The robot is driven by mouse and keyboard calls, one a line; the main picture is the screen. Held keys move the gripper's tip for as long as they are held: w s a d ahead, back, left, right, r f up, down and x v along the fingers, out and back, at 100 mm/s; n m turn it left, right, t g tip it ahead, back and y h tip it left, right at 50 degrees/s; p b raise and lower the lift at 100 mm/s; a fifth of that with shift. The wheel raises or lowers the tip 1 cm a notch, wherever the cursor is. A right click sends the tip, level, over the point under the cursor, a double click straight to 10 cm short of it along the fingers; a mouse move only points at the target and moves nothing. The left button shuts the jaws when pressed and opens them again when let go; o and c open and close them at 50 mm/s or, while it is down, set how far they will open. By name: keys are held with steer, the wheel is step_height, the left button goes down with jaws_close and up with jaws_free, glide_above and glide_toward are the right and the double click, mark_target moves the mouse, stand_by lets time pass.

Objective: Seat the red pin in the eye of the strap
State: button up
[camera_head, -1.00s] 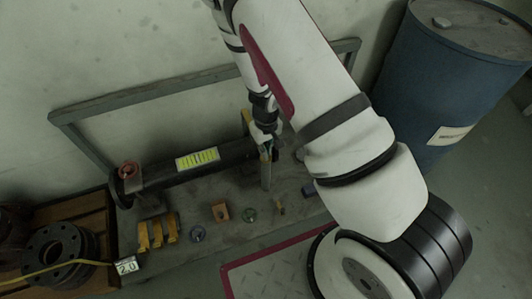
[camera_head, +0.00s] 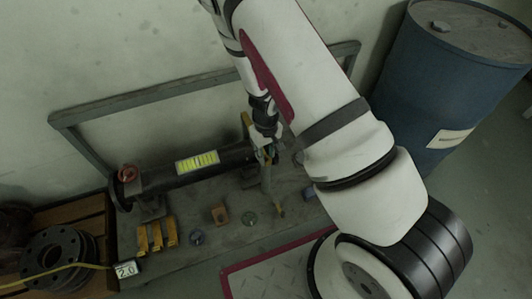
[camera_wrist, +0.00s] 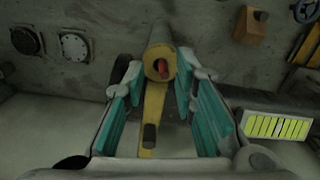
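The yellow strap (camera_wrist: 153,115) runs between the fingers in the wrist view, with a dark slot low on it. Its rounded eye (camera_wrist: 152,65) is at the upper end. The red pin (camera_wrist: 162,69) shows as a small red end at the eye; how deep it sits I cannot tell. My gripper (camera_wrist: 165,90) is open, its teal-padded fingers on either side of the strap with gaps between. In the head view my gripper (camera_head: 264,142) is at the right end of the dark pipe, beside the strap's upper part (camera_head: 246,121); the pin is hidden there.
The dark pipe (camera_head: 164,178) with a yellow-striped label lies along the bench (camera_head: 190,258). Yellow blocks (camera_head: 156,236), an orange-brown block (camera_head: 219,213) and round parts lie in front. A grey frame (camera_head: 85,142) stands behind; a blue drum (camera_head: 415,85) is at right.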

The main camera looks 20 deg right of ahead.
step_height(320, 180, up, 12)
steer(key=p, duration=0.5)
steer(key=s+a+r+y, duration=0.1)
steer(key=s+a+r, duration=0.15)
steer(key=r, duration=0.55)
steer(key=s+a+r+y, duration=0.2)
steer(key=s+r, duration=0.2)
steer(key=r, duration=0.4)
steer(key=s+a+r+y, duration=0.1)
steer(key=s+a+r, duration=0.2)
steer(key=r, duration=0.5)
steer(key=s+d+r+h, duration=0.1)
steer(key=s+d+r, duration=0.1)
steer(key=s, duration=0.5)
steer(key=s+d+r+m+h, duration=0.1)
steer(key=s+r, duration=0.3)
steer(key=s, duration=0.4)
steer(key=s+d+r+m+h, duration=0.1)
steer(key=s+d+r+h, duration=0.1)
steer(key=s, duration=0.5)
steer(key=shift+s+d+r, duration=0.35)
steer(key=shift+d+r, duration=0.55)
steer(key=shift+d, duration=0.2)
